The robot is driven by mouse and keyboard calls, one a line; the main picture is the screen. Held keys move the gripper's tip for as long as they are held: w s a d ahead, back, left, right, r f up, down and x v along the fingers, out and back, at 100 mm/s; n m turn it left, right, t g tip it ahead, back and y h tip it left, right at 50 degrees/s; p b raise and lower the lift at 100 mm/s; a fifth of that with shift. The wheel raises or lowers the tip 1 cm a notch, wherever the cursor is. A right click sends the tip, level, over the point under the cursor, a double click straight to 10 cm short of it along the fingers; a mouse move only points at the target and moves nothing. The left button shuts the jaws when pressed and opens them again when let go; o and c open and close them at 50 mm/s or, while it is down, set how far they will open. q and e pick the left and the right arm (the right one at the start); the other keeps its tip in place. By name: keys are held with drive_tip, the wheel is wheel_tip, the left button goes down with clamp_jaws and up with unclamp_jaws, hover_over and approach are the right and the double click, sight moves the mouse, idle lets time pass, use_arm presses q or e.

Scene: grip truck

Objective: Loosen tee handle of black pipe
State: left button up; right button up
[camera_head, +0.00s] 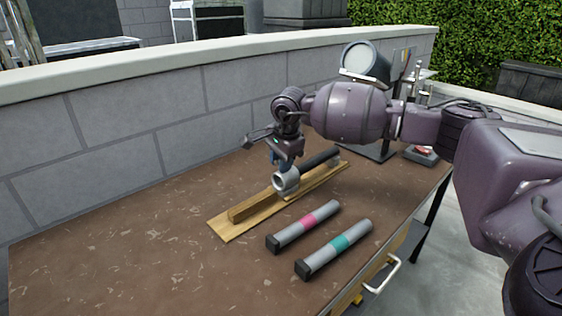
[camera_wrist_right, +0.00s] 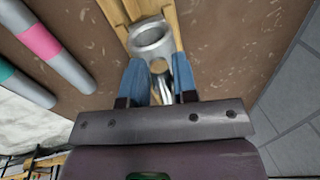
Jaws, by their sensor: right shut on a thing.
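The black pipe (camera_head: 320,158) lies along a wooden stand on the table. A silver ring-shaped clamp (camera_head: 287,182) sits at its near end, and its open round mouth shows in the right wrist view (camera_wrist_right: 151,40). My right gripper (camera_head: 277,158) is above this clamp. In the right wrist view its blue fingertips (camera_wrist_right: 159,82) are shut on a shiny metal piece beside the ring, which looks like the tee handle (camera_wrist_right: 160,92). The handle is mostly hidden by the fingers. My left gripper is not in view.
The wooden stand (camera_head: 228,228) lies on the brown table (camera_head: 120,245). Two grey tubes, one with a pink band (camera_head: 305,222) and one with a teal band (camera_head: 337,247), lie in front of it. A grey block wall (camera_head: 120,135) runs behind. The table's left side is clear.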

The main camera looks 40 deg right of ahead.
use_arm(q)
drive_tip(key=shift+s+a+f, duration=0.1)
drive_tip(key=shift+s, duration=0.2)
use_arm(e)
drive_tip(key=o, duration=0.9)
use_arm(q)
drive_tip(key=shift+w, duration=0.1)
use_arm(e)
drive_tip(key=shift+r, duration=0.45)
use_arm(q)
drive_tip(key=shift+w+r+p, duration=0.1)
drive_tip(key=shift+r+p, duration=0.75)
drive_tip(key=shift+p, duration=0.1)
use_arm(e)
drive_tip(key=shift+s+r, duration=0.35)
drive_tip(key=shift+r, duration=1.25)
drive_tip(key=shift+s+r, duration=0.35)
drive_tip(key=shift+r, duration=1.25)
drive_tip(key=shift+s+r, duration=0.35)
drive_tip(key=shift+r, duration=1.25)
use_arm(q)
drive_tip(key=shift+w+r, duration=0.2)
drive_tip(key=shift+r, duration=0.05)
